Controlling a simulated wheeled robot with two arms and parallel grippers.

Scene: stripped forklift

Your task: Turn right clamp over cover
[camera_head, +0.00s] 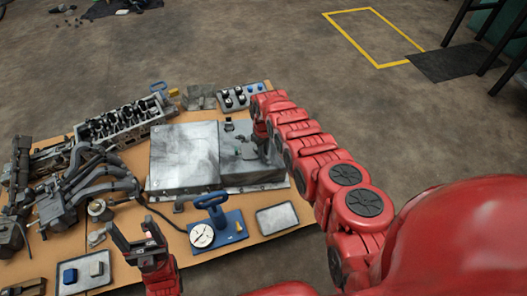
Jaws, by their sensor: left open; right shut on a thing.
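The cover (185,155) is a grey metal plate on a box-like unit in the middle of the bench. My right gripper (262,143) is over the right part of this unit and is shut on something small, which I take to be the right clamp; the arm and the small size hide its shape. Small dark fittings (229,125) stand on the unit just left of the gripper. My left gripper (134,238) is open and empty above the front left of the bench, apart from the cover.
A blue-handled gauge device (218,222) stands in front of the unit. Engine parts (92,185) crowd the left side, with a cylinder block (122,120) behind. A grey tray (277,217) lies front right. A switch box (234,97) stands at the back.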

